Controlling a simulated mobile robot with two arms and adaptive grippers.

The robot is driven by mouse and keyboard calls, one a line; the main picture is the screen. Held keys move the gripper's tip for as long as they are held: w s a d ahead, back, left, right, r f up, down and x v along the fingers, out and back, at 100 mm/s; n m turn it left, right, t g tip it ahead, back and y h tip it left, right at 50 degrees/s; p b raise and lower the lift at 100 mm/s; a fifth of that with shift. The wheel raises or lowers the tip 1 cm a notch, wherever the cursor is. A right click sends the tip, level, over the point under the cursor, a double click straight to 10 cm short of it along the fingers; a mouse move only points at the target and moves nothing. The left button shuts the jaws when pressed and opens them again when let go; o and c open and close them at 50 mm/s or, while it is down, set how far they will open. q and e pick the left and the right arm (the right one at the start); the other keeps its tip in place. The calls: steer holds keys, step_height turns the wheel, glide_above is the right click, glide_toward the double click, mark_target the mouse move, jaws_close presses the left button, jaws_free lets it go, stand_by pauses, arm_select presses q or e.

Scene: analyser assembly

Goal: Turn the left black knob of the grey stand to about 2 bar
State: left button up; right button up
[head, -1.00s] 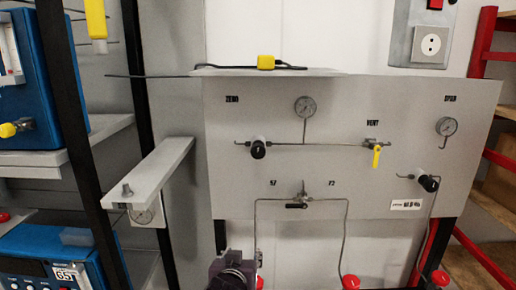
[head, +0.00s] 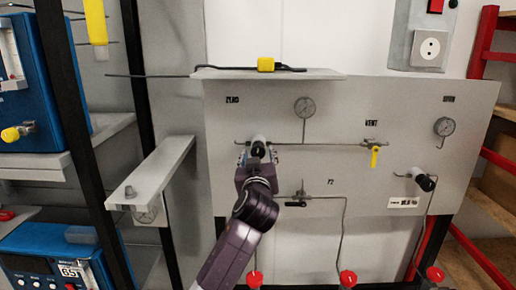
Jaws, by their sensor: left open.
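The grey stand (head: 350,180) is an upright panel. Its left black knob (head: 259,141) is on the left part of the panel, below the ZERO label, and its top shows between my fingers. My left gripper (head: 257,153) is open, with its fingertips on either side of the knob; I cannot tell whether they touch it. The left gauge (head: 305,107) sits above and right of the knob; its reading is too small to make out. The right black knob (head: 426,182) and right gauge (head: 445,126) are free. My right gripper is not in view.
A yellow-handled vent valve (head: 375,155) is right of the left knob. A black-handled valve (head: 297,203) sits below it. A grey shelf arm (head: 150,175) juts out at left, near a black post (head: 75,130). Red knobs (head: 348,278) stand along the bottom.

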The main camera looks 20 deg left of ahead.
arm_select(q)
steer(key=shift+w+a, duration=0.2)
steer(key=shift+w, duration=0.45)
steer(key=shift+c, duration=0.3)
steer(key=c, duration=1.1)
